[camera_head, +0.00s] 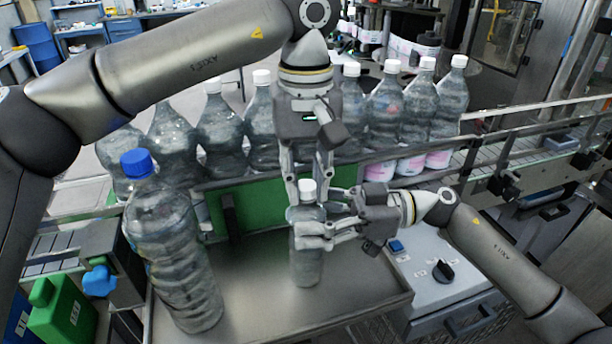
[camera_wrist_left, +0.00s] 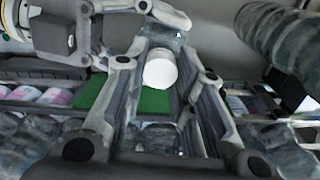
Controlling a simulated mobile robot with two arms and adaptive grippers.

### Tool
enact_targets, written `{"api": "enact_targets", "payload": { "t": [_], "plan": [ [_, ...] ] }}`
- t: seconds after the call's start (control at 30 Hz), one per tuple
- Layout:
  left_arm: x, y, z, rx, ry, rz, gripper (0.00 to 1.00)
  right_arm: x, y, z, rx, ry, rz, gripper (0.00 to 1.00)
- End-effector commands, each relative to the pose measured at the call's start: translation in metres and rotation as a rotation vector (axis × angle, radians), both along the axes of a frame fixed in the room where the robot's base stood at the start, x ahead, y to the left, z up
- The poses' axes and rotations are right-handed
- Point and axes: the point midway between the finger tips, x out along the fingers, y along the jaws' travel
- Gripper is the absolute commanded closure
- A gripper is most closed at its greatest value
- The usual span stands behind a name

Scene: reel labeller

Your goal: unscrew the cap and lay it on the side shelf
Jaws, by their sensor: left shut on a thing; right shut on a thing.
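A small clear bottle (camera_head: 306,268) stands upright on a steel shelf (camera_head: 262,305), which may be the side shelf. Its white cap (camera_head: 307,187) is on top at the neck. My left gripper (camera_head: 309,190) comes down from above and is shut on the cap. In the left wrist view the cap (camera_wrist_left: 160,70) shows between the fingers of that gripper (camera_wrist_left: 163,85). My right gripper (camera_head: 312,232) reaches in from the right and is shut on the bottle's upper body, partly hiding it.
A large bottle with a blue cap (camera_head: 137,163) stands left on the steel shelf. Several white-capped bottles (camera_head: 387,105) line the conveyor behind. A green panel (camera_head: 255,208) stands behind the small bottle. A control box with a black knob (camera_head: 443,272) is at right. The shelf's front is clear.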

Motion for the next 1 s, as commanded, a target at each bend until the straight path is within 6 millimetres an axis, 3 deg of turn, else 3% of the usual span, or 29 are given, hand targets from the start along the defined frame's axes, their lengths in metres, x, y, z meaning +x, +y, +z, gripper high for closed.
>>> {"api": "enact_targets", "payload": {
  "t": [1.0],
  "plan": [
    [0.0014, -0.0007, 0.0015, 0.005, 0.001, 1.664, 1.00, -0.0014, 0.0007, 0.0012, 0.001, -0.003, 0.004, 1.00]
  ]
}}
